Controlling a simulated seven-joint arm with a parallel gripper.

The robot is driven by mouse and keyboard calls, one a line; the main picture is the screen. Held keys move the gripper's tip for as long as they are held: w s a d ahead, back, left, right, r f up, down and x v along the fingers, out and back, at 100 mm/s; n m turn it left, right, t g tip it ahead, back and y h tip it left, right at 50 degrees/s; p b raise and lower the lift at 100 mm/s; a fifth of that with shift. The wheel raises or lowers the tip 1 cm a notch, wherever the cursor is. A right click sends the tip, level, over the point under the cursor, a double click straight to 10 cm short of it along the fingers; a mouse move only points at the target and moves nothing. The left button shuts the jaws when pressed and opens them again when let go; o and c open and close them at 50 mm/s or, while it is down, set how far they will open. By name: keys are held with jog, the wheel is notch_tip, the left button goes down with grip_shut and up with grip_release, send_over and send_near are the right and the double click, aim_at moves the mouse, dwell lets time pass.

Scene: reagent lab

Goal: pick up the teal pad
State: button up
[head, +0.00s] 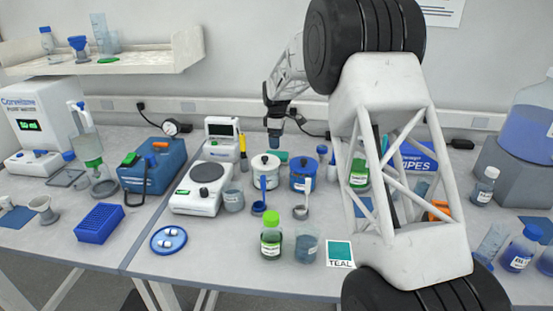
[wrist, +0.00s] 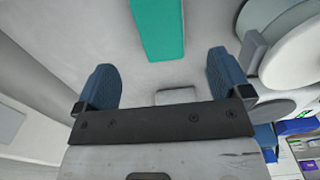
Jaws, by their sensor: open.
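The teal pad (head: 282,156) lies at the back of the bench, partly hidden behind the pots in the head view. In the wrist view the teal pad (wrist: 158,28) is a flat oblong at the top edge, cut off by the frame, beyond my fingertips and roughly centred between them. My gripper (head: 275,138) hangs above the bench close to the pad, fingers pointing down. In the wrist view my gripper (wrist: 164,82) has its two blue fingers wide apart with nothing between them. A white card with a teal square marked TEAL (head: 340,253) lies at the front of the bench.
A green-capped bottle (head: 271,240) and a beaker (head: 307,246) stand beside the card.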

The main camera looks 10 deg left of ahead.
aim_at(276, 154)
jog(key=shift+f, duration=1.3)
jog(key=shift+f, duration=2.6)
jog(key=c, duration=1)
jog(key=shift+r, duration=5)
